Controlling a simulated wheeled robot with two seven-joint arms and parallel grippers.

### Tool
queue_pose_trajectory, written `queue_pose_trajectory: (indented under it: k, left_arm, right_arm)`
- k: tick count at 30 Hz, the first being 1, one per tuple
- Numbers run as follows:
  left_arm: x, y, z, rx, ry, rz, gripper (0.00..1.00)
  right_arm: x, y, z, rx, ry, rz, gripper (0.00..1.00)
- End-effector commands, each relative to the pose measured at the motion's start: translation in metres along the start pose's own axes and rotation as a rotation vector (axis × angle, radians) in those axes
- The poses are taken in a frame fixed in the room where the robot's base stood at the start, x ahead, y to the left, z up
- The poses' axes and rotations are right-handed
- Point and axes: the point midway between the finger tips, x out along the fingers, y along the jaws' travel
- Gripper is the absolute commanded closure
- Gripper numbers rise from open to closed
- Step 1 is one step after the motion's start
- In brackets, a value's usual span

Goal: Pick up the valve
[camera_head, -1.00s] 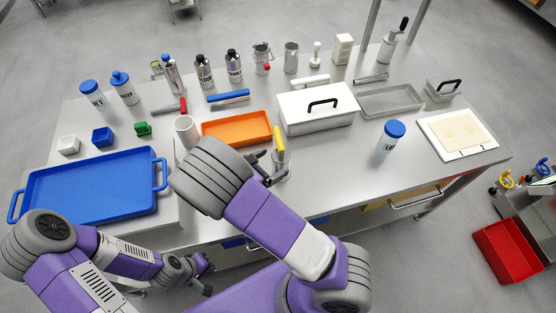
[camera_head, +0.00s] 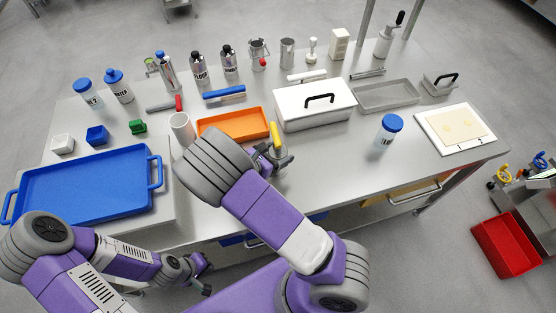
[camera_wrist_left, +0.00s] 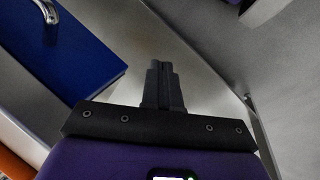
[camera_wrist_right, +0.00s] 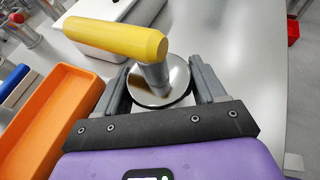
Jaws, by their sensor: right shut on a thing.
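The valve (camera_head: 275,135) has a yellow lever on a grey stem above a round shiny metal body. It stands upright near the table's front edge, just right of the orange tray. In the right wrist view the yellow lever (camera_wrist_right: 117,38) points up and left over the metal disc. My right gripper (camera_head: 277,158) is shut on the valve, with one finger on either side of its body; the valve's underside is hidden. My left gripper (camera_head: 205,275) is low in front of the table, away from the valve. In the left wrist view its empty fingers (camera_wrist_left: 163,85) are together.
The orange tray (camera_head: 207,126) and a white cup (camera_head: 182,130) are left of the valve. A white lidded box (camera_head: 310,112) is behind it, and a blue-lidded jar (camera_head: 388,132) to its right. A blue tray (camera_head: 35,205) lies left. The table front between valve and jar is clear.

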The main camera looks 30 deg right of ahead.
Motion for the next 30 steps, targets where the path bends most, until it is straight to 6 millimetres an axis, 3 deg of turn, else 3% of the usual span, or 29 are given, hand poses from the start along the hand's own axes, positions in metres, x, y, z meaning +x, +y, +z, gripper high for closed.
queue_pose_trajectory:
  k: [1,5,14,24,30]
  left_arm:
    - [0.000,0.000,0.000,0.000,0.000,0.000,1.00]
    - [0.000,0.000,0.000,0.000,0.000,0.000,1.00]
    - [-0.002,0.001,0.000,0.000,0.000,0.000,1.00]
    - [-0.022,0.008,0.001,0.000,0.000,0.000,1.00]
    - [-0.028,0.011,0.001,0.000,0.000,0.000,1.00]
  right_arm:
    - [0.000,0.000,0.000,0.000,0.000,0.000,0.64]
    - [0.000,0.000,0.000,0.000,0.000,0.000,0.82]
    - [-0.003,0.001,0.006,0.002,-0.001,0.001,0.83]
    - [-0.027,0.001,0.065,0.005,0.001,0.001,0.83]
    - [-0.036,0.001,0.090,-0.004,-0.001,0.015,0.83]
